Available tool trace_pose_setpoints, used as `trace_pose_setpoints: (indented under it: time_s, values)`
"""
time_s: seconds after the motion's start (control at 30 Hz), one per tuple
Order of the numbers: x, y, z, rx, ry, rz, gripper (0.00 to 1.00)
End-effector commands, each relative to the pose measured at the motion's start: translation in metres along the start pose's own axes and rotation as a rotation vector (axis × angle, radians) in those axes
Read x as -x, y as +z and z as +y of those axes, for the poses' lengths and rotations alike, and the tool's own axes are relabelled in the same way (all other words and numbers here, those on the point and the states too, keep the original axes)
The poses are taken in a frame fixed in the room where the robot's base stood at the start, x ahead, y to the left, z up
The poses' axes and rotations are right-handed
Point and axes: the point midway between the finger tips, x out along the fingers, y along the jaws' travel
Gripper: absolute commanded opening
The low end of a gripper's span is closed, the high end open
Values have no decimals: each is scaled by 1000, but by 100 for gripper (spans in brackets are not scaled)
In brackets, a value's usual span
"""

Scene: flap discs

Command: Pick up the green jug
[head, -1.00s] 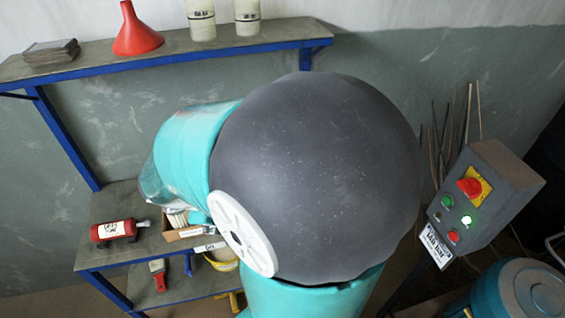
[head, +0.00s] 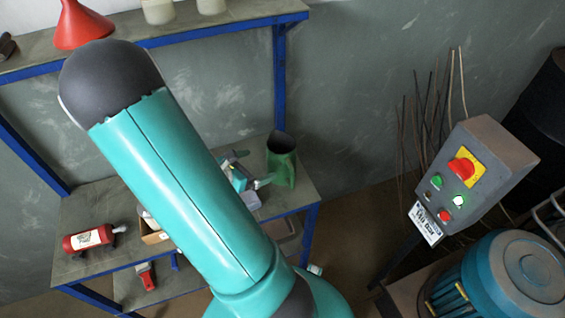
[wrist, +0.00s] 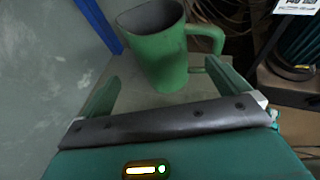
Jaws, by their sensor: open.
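The green jug (head: 283,163) stands upright at the right end of the lower shelf in the head view. In the wrist view the jug (wrist: 160,58) is straight ahead, with its dark open mouth at the top and its handle on the right. My gripper (wrist: 162,74) is open and empty. Its fingers point at the jug's body, one on either side of it in the picture; the right fingertip appears close to the lower handle. I cannot tell whether either finger touches the jug. In the head view my gripper (head: 252,170) is just left of the jug, partly hidden by my arm.
The shelf (head: 302,192) has blue legs, one of them behind the jug. A red funnel (head: 82,25) stands on the upper shelf. A control box (head: 470,178) on a post and thin rods stand to the right.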

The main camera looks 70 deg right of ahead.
Motion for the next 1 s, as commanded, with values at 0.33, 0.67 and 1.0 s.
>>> trace_pose_setpoints:
  time_s: [0.33, 0.67, 1.0]
  values:
    - [-55, -1, 0, 0, -1, 1, 100]
    - [-96, 0, -2, 0, -4, 1, 100]
    - [-111, 0, 1, -1, 1, 1, 100]
